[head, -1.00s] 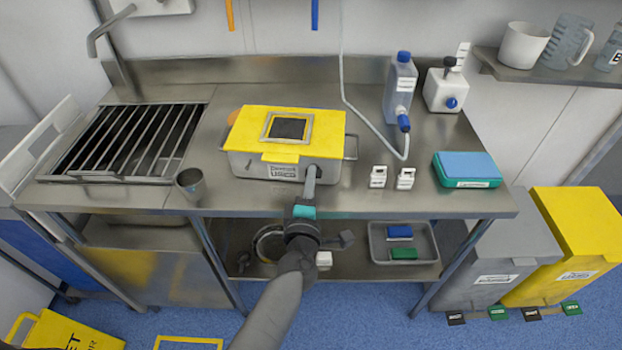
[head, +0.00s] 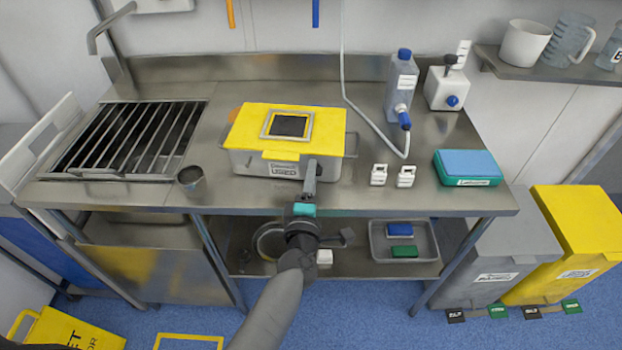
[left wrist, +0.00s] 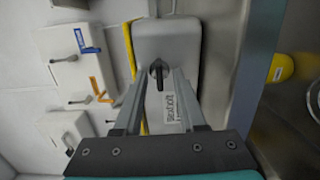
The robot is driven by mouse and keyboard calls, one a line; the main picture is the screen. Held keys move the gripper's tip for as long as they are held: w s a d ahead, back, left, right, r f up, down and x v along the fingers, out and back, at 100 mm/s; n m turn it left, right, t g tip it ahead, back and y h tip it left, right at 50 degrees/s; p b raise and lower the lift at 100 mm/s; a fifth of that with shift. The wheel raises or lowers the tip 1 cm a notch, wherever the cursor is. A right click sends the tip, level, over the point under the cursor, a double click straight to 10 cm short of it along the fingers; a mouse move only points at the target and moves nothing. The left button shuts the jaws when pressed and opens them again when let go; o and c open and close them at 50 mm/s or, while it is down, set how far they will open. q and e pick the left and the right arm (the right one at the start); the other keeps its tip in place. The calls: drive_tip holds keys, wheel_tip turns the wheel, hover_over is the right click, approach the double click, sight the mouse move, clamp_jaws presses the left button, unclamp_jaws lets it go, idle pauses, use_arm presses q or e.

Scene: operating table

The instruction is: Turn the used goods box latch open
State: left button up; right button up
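The used goods box (head: 240,162) is a grey metal box with a yellow lid (head: 260,118), standing on the steel table. In the left wrist view, its grey wall (left wrist: 182,45) carries a white label and a small dark latch (left wrist: 158,72). My left gripper (head: 311,163) is at the box's front, right of the label. In the left wrist view, my left gripper (left wrist: 160,73) is open, with one finger on each side of the latch. I cannot tell whether the fingers touch it. In the head view the gripper hides the latch. My right gripper is not in view.
Two small white items (head: 379,174) and a green-and-blue box (head: 467,168) lie to the right. A bottle (head: 401,85) with a hose stands behind. The table front between cup and gripper is clear.

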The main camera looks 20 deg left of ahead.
use_arm(q)
drive_tip(key=shift+s, duration=0.15)
drive_tip(key=s+d, duration=0.2)
drive_tip(key=s, duration=1.2)
drive_tip(key=shift+s+d+p, duration=0.35)
drive_tip(key=shift+s+d, duration=0.05)
drive_tip(key=shift+f, duration=0.1)
drive_tip(key=s+d+f+m+g+h, duration=0.1)
drive_tip(key=s+f+m+g+h, duration=0.2)
drive_tip(key=f, duration=0.5)
drive_tip(key=s+d+f+m+g+h, duration=0.1)
drive_tip(key=s+f+m+g, duration=0.1)
drive_tip(key=f+m, duration=0.45)
drive_tip(key=s+d+f+m+g+h, duration=0.1)
drive_tip(key=s+d+f+m+g, duration=0.2)
drive_tip(key=f, duration=0.6)
drive_tip(key=s+a+f+m+g+y, duration=0.1)
drive_tip(key=s+a+f+m+g, duration=0.3)
drive_tip(key=s+f, duration=0.4)
drive_tip(key=s+a+f+m+g, duration=0.4)
drive_tip(key=s+a+f+m, duration=0.2)
drive_tip(key=s, duration=0.9)
drive_tip(key=shift+a+f+g+y, duration=0.4)
drive_tip(key=shift+a+f, duration=0.5)
drive_tip(key=shift+a, duration=0.1)
drive_tip(key=shift+w, duration=0.1)
